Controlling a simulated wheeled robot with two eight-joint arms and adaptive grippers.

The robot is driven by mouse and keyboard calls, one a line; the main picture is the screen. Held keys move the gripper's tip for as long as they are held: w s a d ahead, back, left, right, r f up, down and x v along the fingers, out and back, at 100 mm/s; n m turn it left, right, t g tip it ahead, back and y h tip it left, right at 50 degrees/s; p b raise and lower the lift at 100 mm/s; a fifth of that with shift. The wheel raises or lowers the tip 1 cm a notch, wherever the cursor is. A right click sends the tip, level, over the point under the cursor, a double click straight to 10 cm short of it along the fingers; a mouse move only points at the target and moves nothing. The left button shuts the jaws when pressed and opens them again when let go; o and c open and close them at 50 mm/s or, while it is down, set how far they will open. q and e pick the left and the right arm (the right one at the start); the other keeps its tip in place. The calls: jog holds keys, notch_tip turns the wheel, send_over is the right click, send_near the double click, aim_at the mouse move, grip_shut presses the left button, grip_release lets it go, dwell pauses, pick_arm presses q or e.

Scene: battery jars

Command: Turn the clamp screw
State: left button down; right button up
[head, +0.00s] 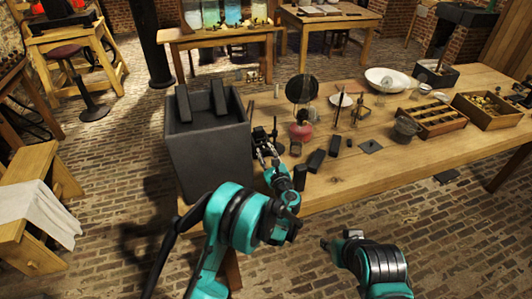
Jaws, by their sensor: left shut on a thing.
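My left gripper (265,142) is over the left end of the wooden workbench (345,184), just right of the large dark grey jar (208,155). It is shut on a small dark part that fits the clamp screw, but the fingers hide most of it and its turn cannot be read. My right gripper (340,240) is low in front of the bench, apart from everything on it. Its fingers are too small and dark to tell whether they are open.
Small dark blocks (316,160) stand right of my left gripper. A red-based apparatus (301,130) and thin stands are behind them. A white bowl (387,80) and wooden trays (433,121) fill the right side. The bench's front edge is mostly clear.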

pick_arm(q)
jog(key=c, duration=1.2)
grip_release()
jog(key=shift+o, duration=0.2)
jog(key=v, duration=1.2)
jog(key=shift+s, duration=0.1)
